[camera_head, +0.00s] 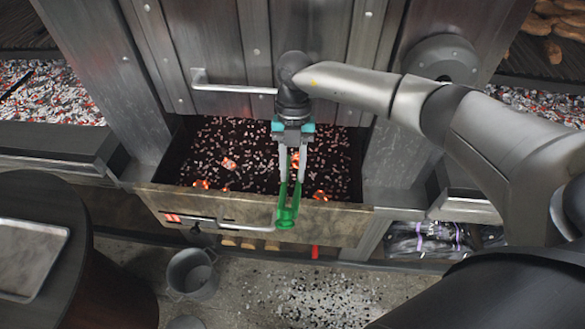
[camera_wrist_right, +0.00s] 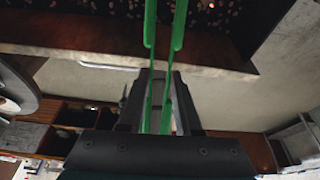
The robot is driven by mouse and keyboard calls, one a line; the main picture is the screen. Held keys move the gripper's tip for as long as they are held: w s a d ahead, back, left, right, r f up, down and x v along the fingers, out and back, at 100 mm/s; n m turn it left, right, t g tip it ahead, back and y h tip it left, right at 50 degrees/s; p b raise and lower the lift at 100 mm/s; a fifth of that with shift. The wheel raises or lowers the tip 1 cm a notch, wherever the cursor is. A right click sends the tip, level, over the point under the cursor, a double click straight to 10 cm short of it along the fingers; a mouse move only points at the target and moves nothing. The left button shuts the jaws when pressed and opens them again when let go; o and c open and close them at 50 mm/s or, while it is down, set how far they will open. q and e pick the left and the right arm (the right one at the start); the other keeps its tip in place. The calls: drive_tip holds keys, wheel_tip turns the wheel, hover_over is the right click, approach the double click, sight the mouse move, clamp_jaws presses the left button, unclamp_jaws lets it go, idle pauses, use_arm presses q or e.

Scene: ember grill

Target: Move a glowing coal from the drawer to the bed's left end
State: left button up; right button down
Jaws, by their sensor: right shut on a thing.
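The open drawer (camera_head: 330,213) holds dark bits and several glowing orange coals, such as a coal (camera_head: 229,163) at its middle, a coal (camera_head: 201,184) at front left and a coal (camera_head: 320,195) at front right. My right gripper (camera_head: 291,180) points down over the drawer's front and is shut on green tongs (camera_head: 287,215). The tongs (camera_wrist_right: 178,30) also show in the right wrist view, their far ends cut off. I cannot tell whether they hold a coal. A grey-red ember bed (camera_head: 60,95) shows at the left. My left gripper is out of view.
More embers (camera_head: 540,103) lie at the right, past a metal post. A drawer handle (camera_head: 235,226) runs along the front. A grey bucket (camera_head: 192,273) stands on the floor below. A dark round table with a metal tray (camera_head: 30,258) is at lower left.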

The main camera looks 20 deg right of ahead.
wheel_tip(320, 180, up, 11)
drive_tip(key=p, duration=0.9)
drive_tip(key=shift+p, duration=0.35)
